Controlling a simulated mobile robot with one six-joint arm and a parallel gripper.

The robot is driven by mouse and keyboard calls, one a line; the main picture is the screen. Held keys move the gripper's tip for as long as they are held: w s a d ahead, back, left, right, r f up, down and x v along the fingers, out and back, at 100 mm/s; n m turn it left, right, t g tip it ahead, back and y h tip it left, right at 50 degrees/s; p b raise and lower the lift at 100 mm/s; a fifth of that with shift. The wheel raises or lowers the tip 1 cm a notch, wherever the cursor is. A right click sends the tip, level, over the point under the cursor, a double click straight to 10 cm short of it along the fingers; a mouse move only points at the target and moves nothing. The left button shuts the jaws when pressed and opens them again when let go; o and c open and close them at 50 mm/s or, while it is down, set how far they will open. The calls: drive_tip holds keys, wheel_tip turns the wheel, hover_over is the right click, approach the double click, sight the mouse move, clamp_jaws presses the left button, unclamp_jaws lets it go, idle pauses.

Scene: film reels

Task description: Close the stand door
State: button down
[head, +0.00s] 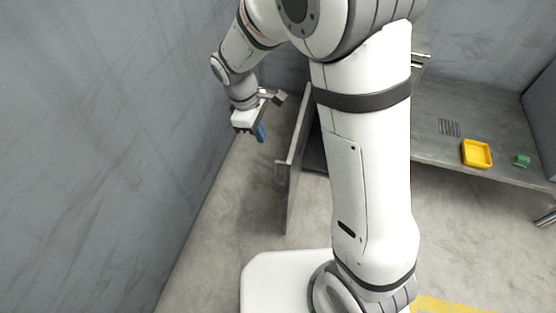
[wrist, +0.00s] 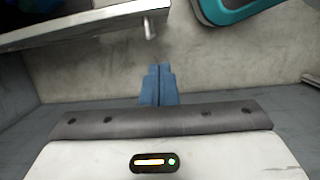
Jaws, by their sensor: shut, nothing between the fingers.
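The stand door (head: 295,160) is a grey panel standing open, edge-on towards the head camera, left of my arm's large white link. A small handle sticks out from its left face. In the wrist view the door (wrist: 85,24) crosses the upper left, with a light rod-like handle (wrist: 149,28) near its end. My gripper (head: 261,133) is left of the door, close to the grey wall. In the wrist view its blue fingers (wrist: 159,72) are together and empty, apart from the handle. My arm hides part of the stand and the door's hinge side.
The grey stand (head: 440,148) is at the right, with a yellow tray (head: 476,153) and a green block (head: 521,160) on top. A grey wall (head: 100,150) rises close on the left. Bare floor (head: 235,215) lies between the wall and the door.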

sight(279, 163)
drive_tip(key=shift+n, duration=0.4)
drive_tip(key=b+x, duration=0.1)
drive_tip(key=x, duration=0.3)
drive_tip(key=d+b+x, duration=0.1)
drive_tip(key=x, duration=0.3)
drive_tip(key=b+x, duration=0.2)
drive_tip(key=x, duration=0.2)
drive_tip(key=shift+s+d+f, duration=0.1)
drive_tip(key=shift+s+d, duration=0.3)
drive_tip(key=shift+d, duration=0.35)
drive_tip(key=shift+a, duration=0.15)
